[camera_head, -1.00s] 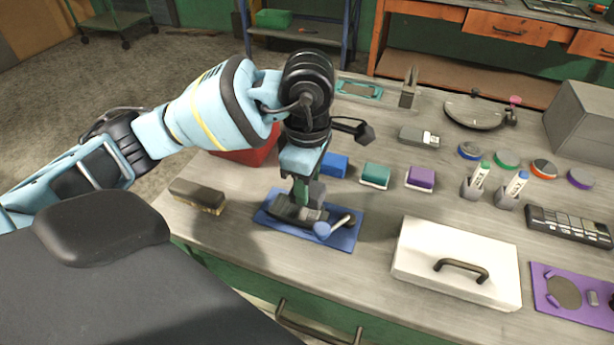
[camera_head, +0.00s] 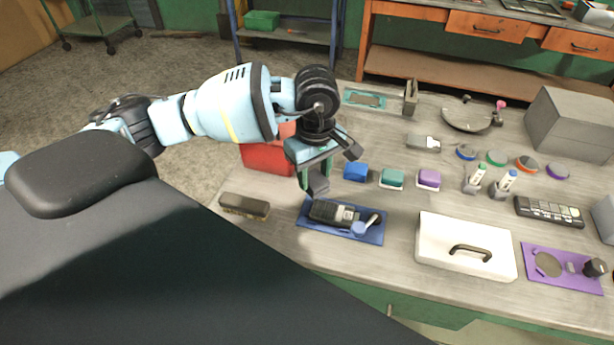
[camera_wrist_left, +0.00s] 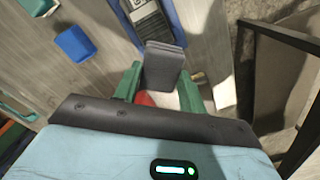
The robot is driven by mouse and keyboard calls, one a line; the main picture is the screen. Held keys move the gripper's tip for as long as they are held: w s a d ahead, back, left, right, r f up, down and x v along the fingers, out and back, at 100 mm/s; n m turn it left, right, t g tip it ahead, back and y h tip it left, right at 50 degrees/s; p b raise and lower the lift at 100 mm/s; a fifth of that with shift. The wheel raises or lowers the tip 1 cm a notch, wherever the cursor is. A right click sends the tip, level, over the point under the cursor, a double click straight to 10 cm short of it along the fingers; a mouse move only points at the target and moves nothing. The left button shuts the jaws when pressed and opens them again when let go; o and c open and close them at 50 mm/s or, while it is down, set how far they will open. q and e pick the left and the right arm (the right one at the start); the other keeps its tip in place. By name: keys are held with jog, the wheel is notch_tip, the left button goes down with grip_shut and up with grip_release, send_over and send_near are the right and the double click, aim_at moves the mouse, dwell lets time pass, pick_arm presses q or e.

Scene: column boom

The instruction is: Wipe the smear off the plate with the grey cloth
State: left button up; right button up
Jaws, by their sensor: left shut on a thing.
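My left gripper (camera_head: 315,180) is shut on a dark grey folded slab, which looks like the grey cloth (camera_wrist_left: 163,66). In the left wrist view the cloth stands out between the green fingers. In the head view the gripper hangs just behind the blue mat (camera_head: 372,237), near a black handheld device (camera_head: 333,213) lying on it. I cannot make out a smear. I cannot tell for sure which thing is the plate; a round grey disc (camera_head: 548,264) lies on a purple mat at the right. My right gripper is not in view.
A brush-like block (camera_head: 244,206) lies left of the blue mat. A white lidded box (camera_head: 440,240) stands right of it. Blue, teal and purple blocks (camera_head: 428,178) sit behind. A red box (camera_head: 266,158) stands beside the arm. The bench front is partly bare.

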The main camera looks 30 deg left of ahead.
pick_arm(q)
jog(key=shift+s+a+r+m, duration=0.1)
jog(key=shift+a+r+m, duration=0.2)
jog(key=shift+r, duration=0.35)
jog(key=shift+s+a+f+m+p, duration=0.1)
jog(key=shift+a+m+p, duration=0.05)
jog(key=shift+m+p, duration=0.2)
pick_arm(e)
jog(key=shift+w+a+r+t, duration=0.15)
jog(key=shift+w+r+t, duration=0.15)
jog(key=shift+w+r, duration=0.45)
pick_arm(q)
jog(key=shift+f, duration=0.25)
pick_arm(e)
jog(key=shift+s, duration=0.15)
